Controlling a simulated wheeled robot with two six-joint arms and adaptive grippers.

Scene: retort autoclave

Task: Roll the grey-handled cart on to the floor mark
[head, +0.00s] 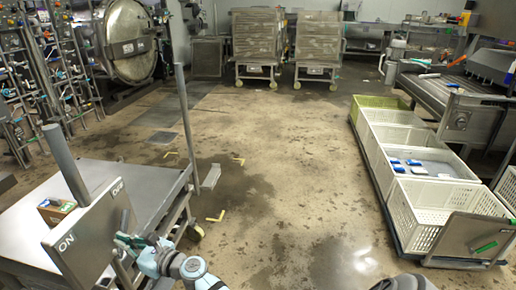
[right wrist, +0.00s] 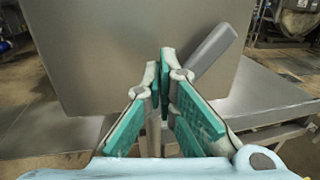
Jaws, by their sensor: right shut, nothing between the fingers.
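A steel cart or table (head: 150,180) with a flat top stands at the left, with a caster at its right end. My left gripper is not in view.
A thin grey post (head: 183,115) stands at the cart's far right corner. A small box (head: 56,210) sits on the top. White crates (head: 440,215) on a low base line the right side. Two racks (head: 257,40) stand at the back. The middle floor is clear.

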